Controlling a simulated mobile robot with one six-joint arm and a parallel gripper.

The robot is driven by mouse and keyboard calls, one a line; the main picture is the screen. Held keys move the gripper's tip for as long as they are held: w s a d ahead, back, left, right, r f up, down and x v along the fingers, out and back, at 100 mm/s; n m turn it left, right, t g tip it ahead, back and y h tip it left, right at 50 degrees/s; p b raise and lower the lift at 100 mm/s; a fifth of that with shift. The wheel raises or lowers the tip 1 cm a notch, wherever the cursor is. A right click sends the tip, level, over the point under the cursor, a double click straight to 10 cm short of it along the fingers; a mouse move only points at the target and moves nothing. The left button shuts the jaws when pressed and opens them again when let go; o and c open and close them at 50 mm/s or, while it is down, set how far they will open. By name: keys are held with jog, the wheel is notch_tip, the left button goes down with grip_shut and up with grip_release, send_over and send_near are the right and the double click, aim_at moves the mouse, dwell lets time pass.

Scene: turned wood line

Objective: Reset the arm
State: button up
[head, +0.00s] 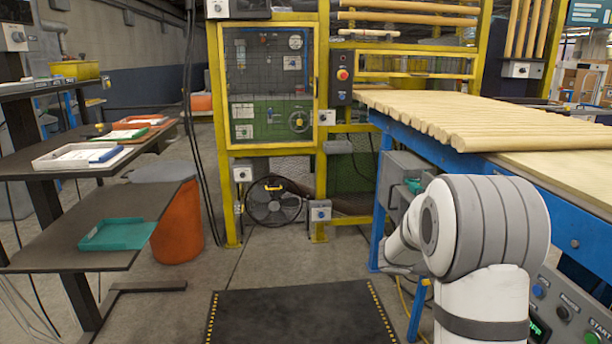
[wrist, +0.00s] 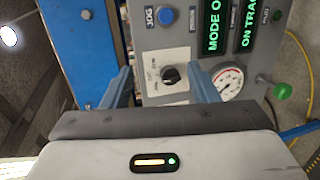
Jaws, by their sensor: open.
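My gripper (wrist: 160,84) shows in the wrist view with its two blue-grey fingers apart and nothing held between them. It faces a grey control panel (wrist: 150,50). A black rotary knob (wrist: 171,75) on a white plate appears between the fingers; I cannot tell how far the fingertips are from it. In the head view my white and grey arm is bent at the right, beside the blue-framed table, and my gripper cannot be made out there.
A table (head: 545,166) carries many pale wooden rods. A panel with a START button (head: 597,323) is at lower right. Left are dark shelves (head: 110,205) with trays and an orange bin (head: 178,225). A yellow-framed machine (head: 270,90) stands behind. The black floor mat (head: 300,315) is clear.

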jog(key=s+a+r+t+y+p, duration=0.1)
jog(key=s+a+r+y+p, duration=0.6)
jog(key=s+a+r+p, duration=0.3)
jog(key=s+a+r+t+y+p, duration=0.2)
jog(key=s+a+r+y+p, duration=0.6)
jog(key=a, duration=0.8)
jog(key=s+r+p, duration=0.2)
jog(key=s+p, duration=0.1)
jog(key=shift+s+a+r+y, duration=0.15)
jog(key=shift+s+r+y, duration=0.15)
jog(key=shift+s, duration=0.1)
